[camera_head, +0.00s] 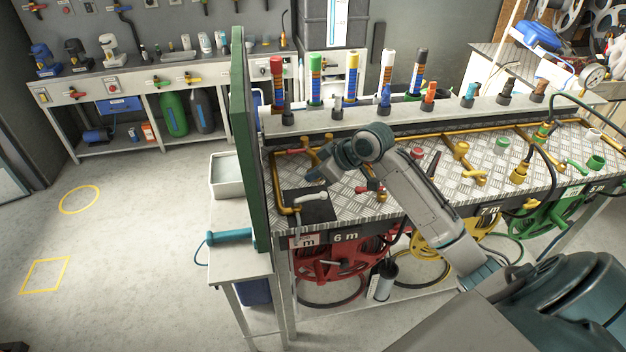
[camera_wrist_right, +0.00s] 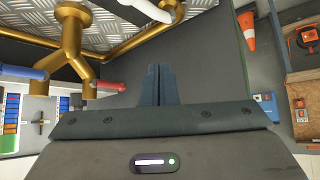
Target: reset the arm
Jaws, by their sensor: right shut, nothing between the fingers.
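My right gripper (camera_head: 317,177) hangs over the left end of the metal-topped hose bench, beside the brass pipework. Its two fingers (camera_wrist_right: 158,72) are together in the wrist view, with nothing between them. A brass branched pipe (camera_wrist_right: 72,45) with a red end and a blue end is just left of the fingers in that view, and a gap shows between them. My left gripper does not show in either view.
The bench top (camera_head: 345,208) carries valves and pipes. A green panel (camera_head: 243,140) stands upright at its left end. A red hose reel (camera_head: 345,258) hangs below. A white hose nozzle (camera_head: 311,197) lies near my right gripper. Open floor (camera_head: 130,240) is at left.

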